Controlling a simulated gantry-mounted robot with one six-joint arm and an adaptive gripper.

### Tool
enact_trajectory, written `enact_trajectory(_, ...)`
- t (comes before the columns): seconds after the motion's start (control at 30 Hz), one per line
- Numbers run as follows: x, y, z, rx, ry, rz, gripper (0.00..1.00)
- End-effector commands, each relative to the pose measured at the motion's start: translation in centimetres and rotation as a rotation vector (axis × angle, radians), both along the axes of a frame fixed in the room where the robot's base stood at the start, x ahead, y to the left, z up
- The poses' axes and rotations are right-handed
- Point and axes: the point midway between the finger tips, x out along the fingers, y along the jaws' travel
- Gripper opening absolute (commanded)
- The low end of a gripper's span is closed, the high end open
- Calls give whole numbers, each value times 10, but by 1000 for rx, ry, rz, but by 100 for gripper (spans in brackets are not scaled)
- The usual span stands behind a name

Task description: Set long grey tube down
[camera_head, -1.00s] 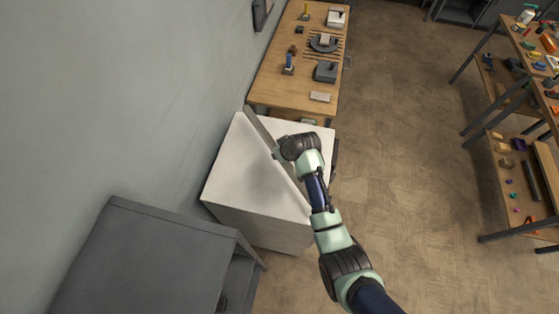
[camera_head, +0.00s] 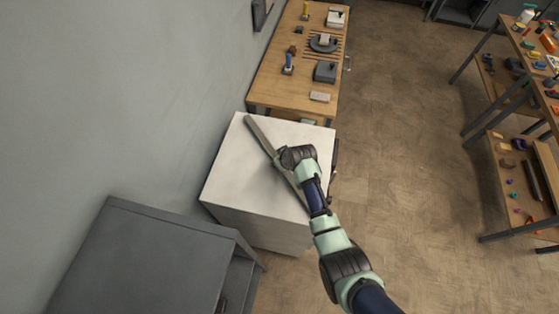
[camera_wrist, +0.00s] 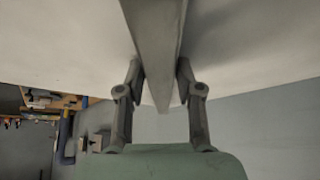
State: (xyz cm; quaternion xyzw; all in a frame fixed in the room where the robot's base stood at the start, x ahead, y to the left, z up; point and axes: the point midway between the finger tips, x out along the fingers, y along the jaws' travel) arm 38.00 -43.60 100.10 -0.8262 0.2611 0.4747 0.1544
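The long grey tube (camera_head: 262,136) lies slantwise over the white box-like stand (camera_head: 232,165), its far end near the stand's back left corner. I cannot tell whether it rests fully on the white top or is just above it. My gripper (camera_wrist: 160,72) has one finger on each side of the tube, and both fingertips appear to touch its sides. In the wrist view the tube (camera_wrist: 158,40) runs up between the fingers. In the head view my wrist hides the fingers and the tube's middle.
A wooden workbench (camera_head: 270,85) with tools and parts stands behind the white stand. A grey cabinet (camera_head: 140,260) is at the front left, by the wall. Shelving with small items (camera_head: 540,160) is at the right. The floor between (camera_head: 410,150) is clear.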

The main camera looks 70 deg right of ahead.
Motion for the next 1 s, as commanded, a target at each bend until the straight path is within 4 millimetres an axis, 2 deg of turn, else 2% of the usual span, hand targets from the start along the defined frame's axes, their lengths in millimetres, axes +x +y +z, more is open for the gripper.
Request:
enact_trajectory(0.03,0,0,1,0,0,0,49)
enact_trajectory(0.07,0,0,1,0,0,0,54)
enact_trajectory(0.33,0,0,1,0,0,0,54)
enact_trajectory(0.47,-3,2,11,-1,0,-1,54)
enact_trajectory(0.8,-36,24,81,-3,-3,-1,54)
enact_trajectory(1.0,-48,33,104,0,-1,-1,54)
